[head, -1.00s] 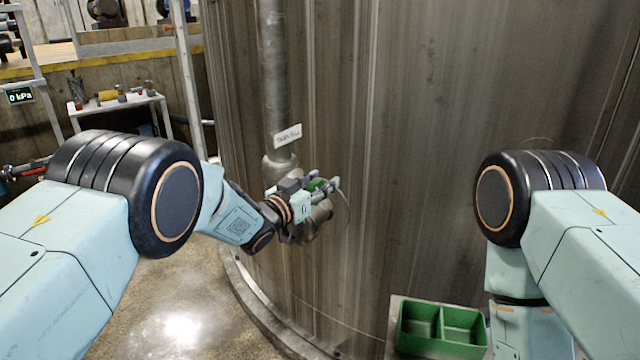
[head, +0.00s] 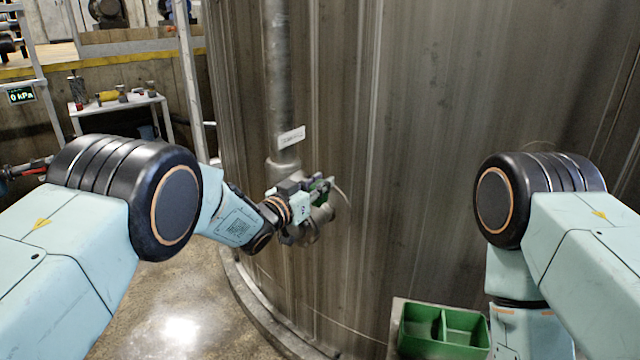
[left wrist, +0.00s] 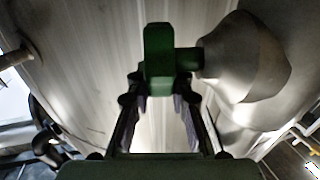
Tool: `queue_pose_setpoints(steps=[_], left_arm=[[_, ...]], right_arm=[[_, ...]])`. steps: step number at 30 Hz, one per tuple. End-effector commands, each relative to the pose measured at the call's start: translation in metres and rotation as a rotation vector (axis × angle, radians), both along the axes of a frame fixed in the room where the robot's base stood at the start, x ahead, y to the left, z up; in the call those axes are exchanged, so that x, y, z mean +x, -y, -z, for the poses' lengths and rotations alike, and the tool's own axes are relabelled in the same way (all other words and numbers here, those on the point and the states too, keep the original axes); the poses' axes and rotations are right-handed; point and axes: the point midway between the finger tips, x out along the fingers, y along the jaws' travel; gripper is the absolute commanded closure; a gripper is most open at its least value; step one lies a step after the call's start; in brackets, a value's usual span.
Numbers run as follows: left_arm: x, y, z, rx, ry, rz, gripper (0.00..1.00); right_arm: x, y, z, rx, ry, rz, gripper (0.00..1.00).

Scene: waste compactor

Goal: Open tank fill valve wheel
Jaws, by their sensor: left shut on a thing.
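The green valve wheel (left wrist: 158,50) shows edge-on in the left wrist view, on a short green stem that joins a grey metal valve body (left wrist: 243,58). My left gripper (left wrist: 160,92) has its fingers on either side of the wheel's near edge and is shut on it. In the head view, my left gripper (head: 318,188) is at the valve on the tank wall and hides most of the wheel. The valve body (head: 322,213) shows just below the gripper. My right gripper is out of view.
A large metal tank (head: 440,130) fills the middle and right. A vertical pipe (head: 277,90) with a white label (head: 291,138) runs down to the valve. A green two-part bin (head: 420,345) stands low at the front. A small white table (head: 118,104) with items stands at left.

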Motion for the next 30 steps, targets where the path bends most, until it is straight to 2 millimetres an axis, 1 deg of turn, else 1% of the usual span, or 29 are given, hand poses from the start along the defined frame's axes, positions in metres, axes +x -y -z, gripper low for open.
queue_pose_setpoints(steps=[5,11,17,30], left_arm=[[-0.001,0.002,-0.001,-0.003,0.007,0.005,1.00],[-0.001,0.001,0.002,-0.032,0.041,0.003,1.00],[-0.003,0.000,0.004,-0.095,0.121,0.005,1.00],[-0.008,-0.004,0.006,-0.261,0.328,0.005,1.00]], right_arm=[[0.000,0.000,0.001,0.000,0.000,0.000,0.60],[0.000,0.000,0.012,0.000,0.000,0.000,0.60],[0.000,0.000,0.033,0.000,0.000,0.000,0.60],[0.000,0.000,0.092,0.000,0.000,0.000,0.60]])
